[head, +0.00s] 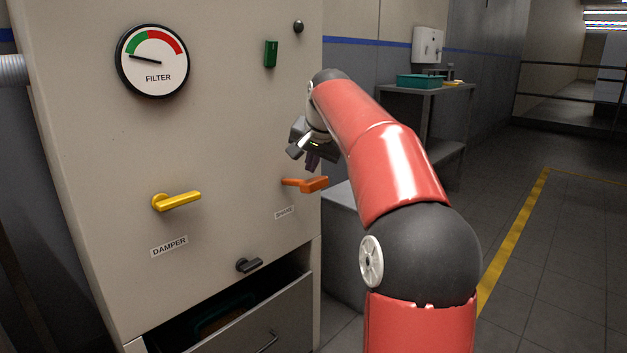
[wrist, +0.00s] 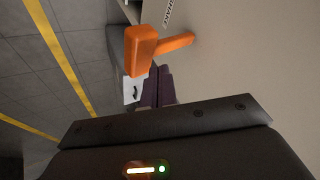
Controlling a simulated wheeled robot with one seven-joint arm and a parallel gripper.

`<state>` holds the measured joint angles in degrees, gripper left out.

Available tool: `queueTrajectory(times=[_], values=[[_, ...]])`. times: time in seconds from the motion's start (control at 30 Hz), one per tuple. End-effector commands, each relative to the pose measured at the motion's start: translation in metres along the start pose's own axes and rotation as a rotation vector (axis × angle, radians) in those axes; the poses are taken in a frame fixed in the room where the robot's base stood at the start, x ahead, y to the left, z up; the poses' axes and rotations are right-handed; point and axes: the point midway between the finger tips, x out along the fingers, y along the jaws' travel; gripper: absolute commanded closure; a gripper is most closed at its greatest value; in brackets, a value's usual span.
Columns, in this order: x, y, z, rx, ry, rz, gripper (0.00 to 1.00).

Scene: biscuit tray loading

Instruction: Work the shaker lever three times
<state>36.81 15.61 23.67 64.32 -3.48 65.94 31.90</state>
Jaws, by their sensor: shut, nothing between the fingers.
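The orange shaker lever (head: 306,184) sticks out from the cabinet front, above the "SHAKE" label (head: 284,212). In the head view its handle lies about level and points right. My gripper (head: 312,160) is just above the lever's handle end, its dark purple fingers pointing down. In the wrist view the orange lever (wrist: 143,52) is beyond the fingertips of my gripper (wrist: 158,82), with a bare gap seeming to lie between them. The fingers are shut together and hold nothing. Whether they touch the lever is hard to tell.
The yellow damper lever (head: 177,201) is left on the same cabinet (head: 230,130). Below are a dark latch (head: 249,265) and a partly open drawer (head: 262,318). A filter gauge (head: 152,60) reads in the green. A green switch (head: 271,54) is above. Open floor lies right.

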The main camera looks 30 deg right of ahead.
Motion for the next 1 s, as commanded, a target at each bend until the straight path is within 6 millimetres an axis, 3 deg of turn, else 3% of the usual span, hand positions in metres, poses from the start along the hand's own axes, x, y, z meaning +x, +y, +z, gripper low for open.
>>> queueTrajectory(times=[1.0], values=[[0.0072,0.0053,0.0053,0.0,0.0,0.0,1.0]])
